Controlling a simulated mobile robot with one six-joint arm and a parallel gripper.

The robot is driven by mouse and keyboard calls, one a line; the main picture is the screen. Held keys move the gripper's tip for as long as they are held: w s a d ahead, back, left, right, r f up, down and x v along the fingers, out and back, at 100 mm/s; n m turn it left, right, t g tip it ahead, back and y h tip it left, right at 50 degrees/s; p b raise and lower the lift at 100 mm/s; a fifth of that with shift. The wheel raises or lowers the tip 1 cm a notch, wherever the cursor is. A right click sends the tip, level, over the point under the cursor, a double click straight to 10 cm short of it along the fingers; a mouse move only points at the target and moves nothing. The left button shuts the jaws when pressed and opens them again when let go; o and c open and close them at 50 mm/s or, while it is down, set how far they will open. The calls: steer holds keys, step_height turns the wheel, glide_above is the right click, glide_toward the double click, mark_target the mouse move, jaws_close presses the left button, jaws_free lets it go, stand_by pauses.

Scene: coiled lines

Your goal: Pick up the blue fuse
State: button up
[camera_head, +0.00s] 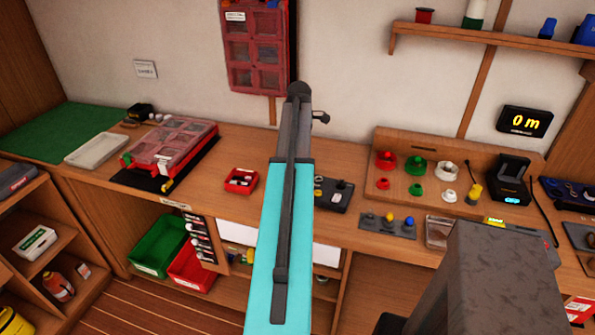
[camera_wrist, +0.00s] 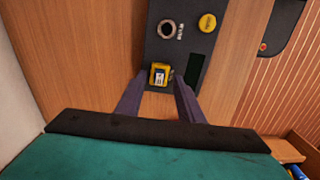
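I cannot single out the blue fuse with certainty. In the head view small blue pieces (camera_head: 409,222) sit on a grey holder (camera_head: 390,235) right of centre, beside a yellow one. In the wrist view my gripper (camera_wrist: 158,88) is open, its two dark fingers spread apart over the near end of a dark panel (camera_wrist: 178,45). A small yellow piece with a pale label (camera_wrist: 159,76) shows just beyond and between the fingertips; I cannot tell whether they touch it. The panel also bears a ring and a yellow knob. In the head view my arm hides my fingertips.
A small red tray (camera_head: 241,181) with small pieces lies left of my arm on the wooden bench. A red case (camera_head: 170,150) lies further left. A wooden board (camera_head: 400,190) with red, green and white parts stands at right. Green (camera_head: 158,245) and red bins stand below.

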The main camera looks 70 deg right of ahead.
steer(key=shift+f, duration=1.05)
jaws_close()
